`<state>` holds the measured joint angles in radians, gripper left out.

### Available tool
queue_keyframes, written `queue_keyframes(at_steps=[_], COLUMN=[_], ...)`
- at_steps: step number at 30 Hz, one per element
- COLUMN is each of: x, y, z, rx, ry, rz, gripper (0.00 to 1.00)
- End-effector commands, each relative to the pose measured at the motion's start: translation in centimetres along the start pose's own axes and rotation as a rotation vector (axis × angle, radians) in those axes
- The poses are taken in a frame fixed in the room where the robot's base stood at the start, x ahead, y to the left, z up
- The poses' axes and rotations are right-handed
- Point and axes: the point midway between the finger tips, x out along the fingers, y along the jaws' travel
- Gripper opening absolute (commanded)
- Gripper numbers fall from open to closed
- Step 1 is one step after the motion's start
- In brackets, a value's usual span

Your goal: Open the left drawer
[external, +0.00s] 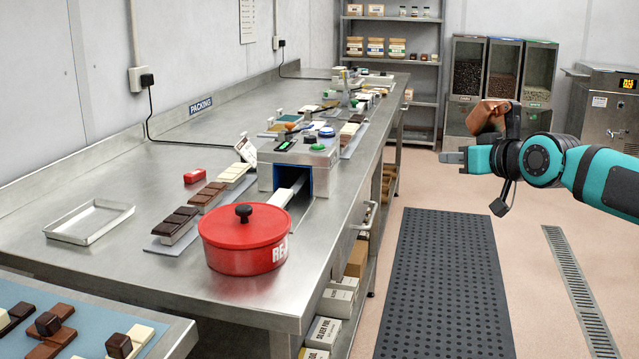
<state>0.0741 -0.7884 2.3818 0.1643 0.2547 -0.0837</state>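A steel bench (150,270) runs from the front into the back of the room. On its right side, below the top, a pale bar handle (369,216) shows on what looks like a drawer front. The front is seen edge-on, so I cannot tell whether it is fully shut. No second drawer front is clearly visible, and I cannot tell whether this is the left one. My gripper (452,157) is to the right of the bench, above the floor, pointing left. It is well apart from the handle and touches nothing. Its fingers are too small to tell open from shut.
A red lidded pot (243,238) stands near the bench's right edge, beside a grey machine (298,160). Boxes (322,333) fill the shelf below. A black mat (445,290) lies on the open floor right of the bench. Bean dispensers (502,70) stand behind my arm.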

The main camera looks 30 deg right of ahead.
Motion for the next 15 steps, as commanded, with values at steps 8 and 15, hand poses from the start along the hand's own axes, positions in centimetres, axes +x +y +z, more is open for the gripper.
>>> queue_keyframes(at_steps=[8, 15], x=[7.3, 11.9], y=[2.7, 4.4], z=[5.7, 10.0], rx=[0.172, 0.347], ry=[-0.312, -0.527], rz=[0.008, -0.045], gripper=[0.25, 0.25])
